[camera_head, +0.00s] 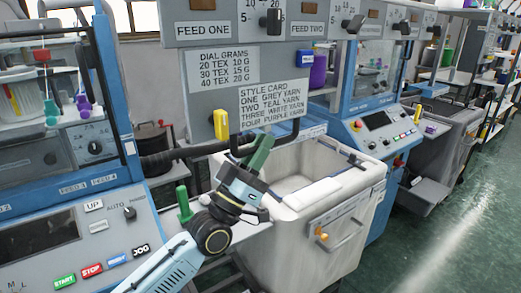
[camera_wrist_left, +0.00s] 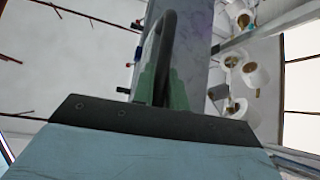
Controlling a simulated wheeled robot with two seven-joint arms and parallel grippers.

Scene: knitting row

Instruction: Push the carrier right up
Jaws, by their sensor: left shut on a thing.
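My left gripper (camera_head: 258,155) reaches up from the lower left in the head view, at the bottom edge of the grey panel (camera_head: 197,95). Its green fingers (camera_wrist_left: 160,85) are shut on a dark looped handle (camera_wrist_left: 167,38), seen in the wrist view. In the head view the black handle (camera_head: 297,128) hangs below the panel, and the fingers partly cover it. I cannot tell how the rest of the carrier is shaped or how far up it sits. My right gripper is not in view.
A white bin (camera_head: 335,238) stands just right of my left arm. The blue machine's control panel (camera_head: 75,245) is at the left, with a green upright piece (camera_head: 184,203) beside it. A yellow piece (camera_head: 221,124) is on the panel's lower left. Green floor (camera_head: 460,220) is clear at the right.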

